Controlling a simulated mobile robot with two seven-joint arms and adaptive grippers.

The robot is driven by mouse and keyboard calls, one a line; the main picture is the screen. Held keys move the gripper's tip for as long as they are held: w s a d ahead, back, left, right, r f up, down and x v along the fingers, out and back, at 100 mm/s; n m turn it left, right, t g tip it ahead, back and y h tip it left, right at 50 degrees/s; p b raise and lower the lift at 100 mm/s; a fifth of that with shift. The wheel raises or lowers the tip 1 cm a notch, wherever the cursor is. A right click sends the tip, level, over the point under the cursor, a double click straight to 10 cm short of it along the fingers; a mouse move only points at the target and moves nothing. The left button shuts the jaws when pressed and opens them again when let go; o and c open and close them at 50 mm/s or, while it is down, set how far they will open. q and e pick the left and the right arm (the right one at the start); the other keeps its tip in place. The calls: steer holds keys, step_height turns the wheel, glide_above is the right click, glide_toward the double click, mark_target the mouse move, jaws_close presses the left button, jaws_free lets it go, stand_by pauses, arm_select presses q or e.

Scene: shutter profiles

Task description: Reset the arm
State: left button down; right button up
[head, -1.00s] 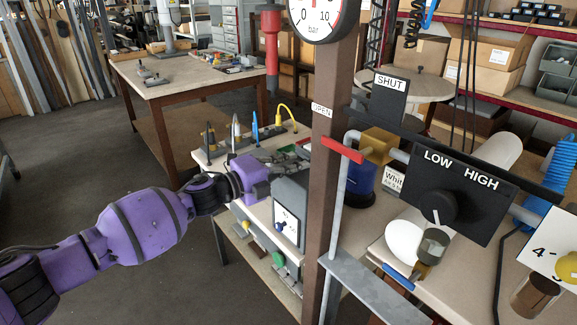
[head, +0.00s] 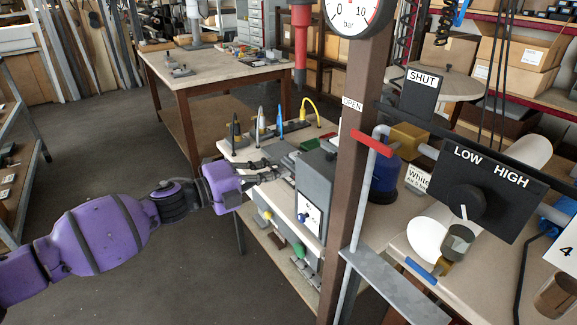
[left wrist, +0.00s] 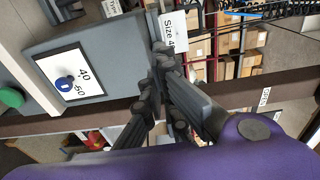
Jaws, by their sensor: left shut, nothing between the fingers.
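My left arm, purple with dark bands, comes in from the left in the head view. Its dark gripper (head: 268,171) is shut and empty beside the grey box (head: 315,182) with a dial card on its front, near the bench. I cannot tell whether the fingers touch anything there. In the left wrist view the dark fingers (left wrist: 160,58) are together, with the grey panel and its blue-knobbed card (left wrist: 72,78) to their left. My right gripper is not in view.
A brown post (head: 355,170) with a red handle (head: 372,144) stands right of the gripper. Coloured upright tools (head: 280,120) stand at the bench's back. A LOW/HIGH dial panel (head: 487,190) is further right.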

arm_select(q)
steer(key=s+a+f+n+t+y+p, duration=0.1)
steer(key=s+a+f+n+t+y, duration=0.15)
steer(key=s+f+n+y, duration=0.5)
steer(key=s+a+f+n+t+y+p, duration=0.25)
steer(key=s+f+n, duration=0.55)
steer(key=f+n, duration=0.55)
steer(key=s+a+f+n+g+y, duration=0.1)
steer(key=s+f, duration=0.4)
steer(key=s, duration=0.5)
steer(key=s+a+f+n+g+y, duration=0.2)
steer(key=s+a+f+n+g, duration=0.1)
steer(key=s, duration=0.7)
steer(key=s+a+f+n+g+y+p, duration=0.1)
steer(key=s+a+f+n, duration=0.3)
steer(key=s, duration=0.7)
step_height(320, 180, down, 3)
steer(key=shift+a+r+g+y, duration=0.2)
steer(key=shift+a+g+y, duration=0.15)
steer(key=shift+a, duration=0.3)
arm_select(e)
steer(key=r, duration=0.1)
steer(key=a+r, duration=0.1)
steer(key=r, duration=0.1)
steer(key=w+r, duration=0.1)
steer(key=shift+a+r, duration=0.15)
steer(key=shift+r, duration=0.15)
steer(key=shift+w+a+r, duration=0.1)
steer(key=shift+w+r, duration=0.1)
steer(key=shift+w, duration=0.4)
